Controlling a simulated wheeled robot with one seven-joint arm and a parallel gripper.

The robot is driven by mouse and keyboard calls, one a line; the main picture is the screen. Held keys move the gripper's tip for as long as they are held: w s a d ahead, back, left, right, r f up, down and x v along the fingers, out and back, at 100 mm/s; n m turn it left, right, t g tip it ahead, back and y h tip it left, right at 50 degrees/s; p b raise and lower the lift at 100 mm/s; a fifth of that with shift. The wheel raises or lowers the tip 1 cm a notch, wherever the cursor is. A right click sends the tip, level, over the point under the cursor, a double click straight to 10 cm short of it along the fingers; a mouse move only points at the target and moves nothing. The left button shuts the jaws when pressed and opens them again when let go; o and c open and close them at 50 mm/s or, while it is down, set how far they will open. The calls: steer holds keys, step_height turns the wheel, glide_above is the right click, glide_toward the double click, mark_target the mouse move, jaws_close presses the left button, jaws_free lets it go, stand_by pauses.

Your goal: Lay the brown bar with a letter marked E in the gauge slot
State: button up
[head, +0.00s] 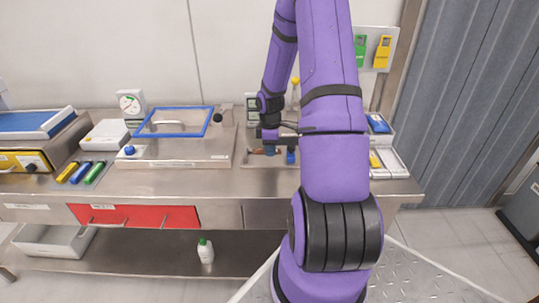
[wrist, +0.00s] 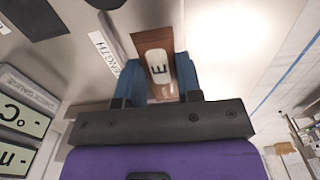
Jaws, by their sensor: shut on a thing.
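The brown bar (wrist: 141,40) carries a white label with a letter E and shows between the two blue fingers of my gripper (wrist: 158,75) in the wrist view. My gripper is shut on it. In the head view my gripper (head: 280,154) is low over the right part of the steel bench, and a small brown piece of the bar (head: 257,151) shows beside the fingers. A label reading LENGTH (wrist: 103,50) lies just left of the bar in the wrist view, beside a narrow grey strip. I cannot clearly make out the gauge slot; my arm hides part of that area.
A steel box with a blue-framed lid (head: 170,121) stands left of my gripper on the bench (head: 150,185). A dial scale (head: 131,104) and several coloured bars (head: 81,172) are further left. White trays (head: 390,163) are at the right. A panel with displays (wrist: 22,115) is close by in the wrist view.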

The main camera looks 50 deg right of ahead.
mark_target(270, 160)
steer(key=shift+w+d, duration=0.15)
steer(key=shift+w, duration=0.15)
steer(key=shift+f, duration=1.8)
steer(key=o, duration=0.9)
steer(key=shift+f, duration=0.1)
